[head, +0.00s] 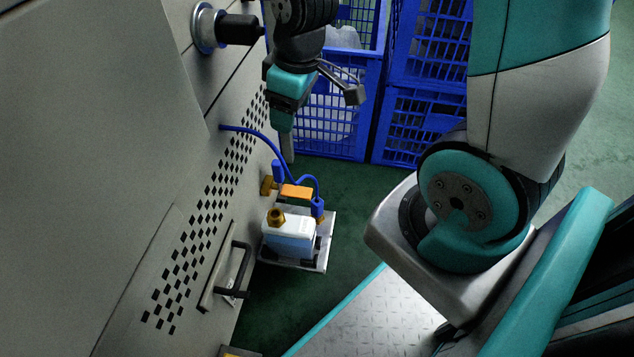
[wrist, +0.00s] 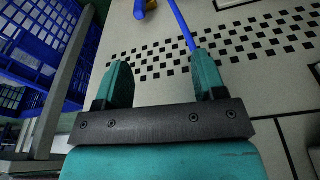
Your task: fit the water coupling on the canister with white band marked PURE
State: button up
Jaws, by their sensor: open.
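A small canister (head: 290,238), white above and pale blue below with a brass cap (head: 277,216), stands on a small grey platform (head: 328,240) beside the machine wall. No lettering is legible. A blue hose (head: 250,131) runs from the wall towards two blue cylindrical parts, one (head: 278,170) by a brass fitting on the wall and one (head: 318,207) beside the canister. I cannot tell which is the water coupling. The hose also shows in the wrist view (wrist: 181,22). My gripper (head: 287,143) is open and empty above these parts; its fingers show apart in the wrist view (wrist: 165,78).
An orange piece (head: 296,191) lies between the blue parts. The perforated machine wall (head: 200,240) stands close on the left, with a dark handle (head: 239,268) and a round knob (head: 207,28). Blue crates (head: 330,125) stand behind. Green floor is free right of the platform.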

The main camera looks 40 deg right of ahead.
jog(key=w+d+f+n+b, duration=0.1)
jog(key=d+f+n, duration=0.15)
jog(key=f, duration=0.25)
jog(key=w+d+f+n+g+h+b, duration=0.1)
jog(key=d+f+n, duration=0.15)
jog(key=f, duration=0.35)
jog(key=w+d+f+n+b, duration=0.1)
jog(key=f+n, duration=0.2)
jog(key=f, duration=0.2)
jog(key=n, duration=0.5)
send_near(318, 200)
jog(key=shift+g, duration=0.4)
jog(key=f+b, duration=0.2)
jog(key=f, duration=0.2)
jog(key=f+b, duration=0.3)
jog(key=f, duration=0.1)
jog(key=f+b, duration=0.3)
jog(key=f, duration=0.2)
jog(key=shift+w, duration=0.4)
jog(key=shift+r, duration=0.1)
jog(key=c, duration=1.1)
